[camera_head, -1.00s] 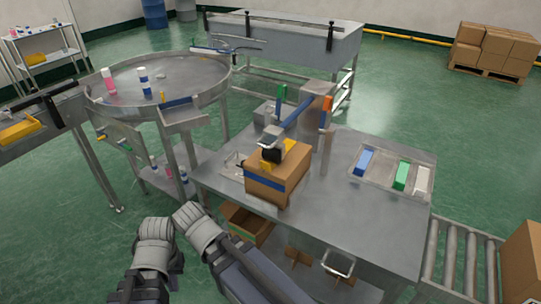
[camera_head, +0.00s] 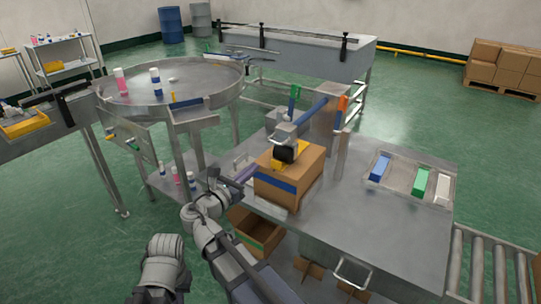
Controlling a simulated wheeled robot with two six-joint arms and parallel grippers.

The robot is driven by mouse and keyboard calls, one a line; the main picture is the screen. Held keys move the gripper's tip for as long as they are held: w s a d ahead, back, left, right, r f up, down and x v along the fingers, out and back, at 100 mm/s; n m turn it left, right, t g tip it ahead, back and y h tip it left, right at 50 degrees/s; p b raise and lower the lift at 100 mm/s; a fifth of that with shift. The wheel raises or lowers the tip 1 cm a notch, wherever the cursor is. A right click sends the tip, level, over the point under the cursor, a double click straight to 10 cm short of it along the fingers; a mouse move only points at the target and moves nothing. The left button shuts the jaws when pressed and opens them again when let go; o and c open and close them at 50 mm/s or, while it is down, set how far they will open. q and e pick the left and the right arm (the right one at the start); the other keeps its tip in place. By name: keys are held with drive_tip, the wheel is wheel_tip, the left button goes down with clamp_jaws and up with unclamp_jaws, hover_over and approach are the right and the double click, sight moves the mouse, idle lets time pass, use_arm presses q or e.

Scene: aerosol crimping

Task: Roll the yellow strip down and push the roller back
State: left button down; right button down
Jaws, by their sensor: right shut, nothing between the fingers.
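A brown carton (camera_head: 308,172) stands closed on the steel table, with a blue band (camera_head: 276,182) across its near side. A yellow strip (camera_head: 277,163) shows on its top, beside and partly under a grey-and-black roller head (camera_head: 286,148). A blue bar (camera_head: 308,110) runs back from the head towards a post. My right gripper (camera_head: 234,181) is shut and empty, left of the carton near the table's left edge, apart from the strip and the roller. My left arm is low at the bottom left; its gripper is not visible.
A tray (camera_head: 402,194) with blue, green and white blocks lies on the table's right. A round steel table (camera_head: 205,85) with bottles stands behind left. An open carton (camera_head: 246,233) sits below the table's near edge.

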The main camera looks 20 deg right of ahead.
sight(277, 148)
drive_tip(key=x, duration=1.3)
drive_tip(key=shift+w+d, duration=0.2)
drive_tip(key=shift+d, duration=0.15)
